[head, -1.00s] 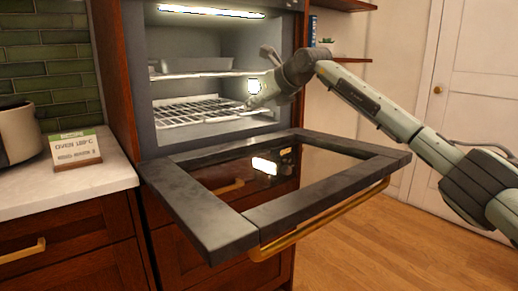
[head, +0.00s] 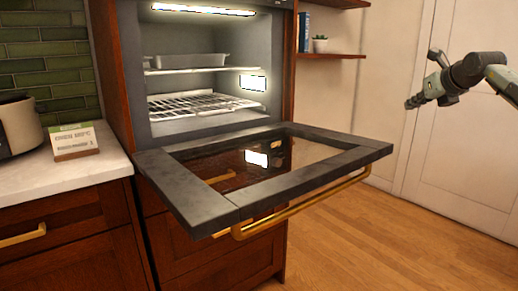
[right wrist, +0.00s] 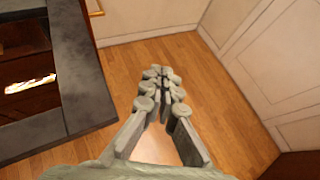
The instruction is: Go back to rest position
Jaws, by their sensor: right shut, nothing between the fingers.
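My right gripper (head: 410,103) is at the right of the head view, in the air in front of the white door and well clear of the oven. In the right wrist view its fingers (right wrist: 160,72) meet at the tips over the wooden floor, with nothing between them. The oven (head: 205,75) stands open with its light on. Its door (head: 365,152) is folded down flat, with a brass handle (head: 305,203) along the front. A pan (head: 190,61) sits on the upper rack, and the lower wire rack (head: 200,104) looks empty. My left gripper is not in view.
A counter (head: 70,176) at the left holds a pot (head: 18,128) and a small sign card (head: 75,141). Shelves (head: 332,56) with a plant and books are right of the oven. The floor (head: 370,235) on the right is clear.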

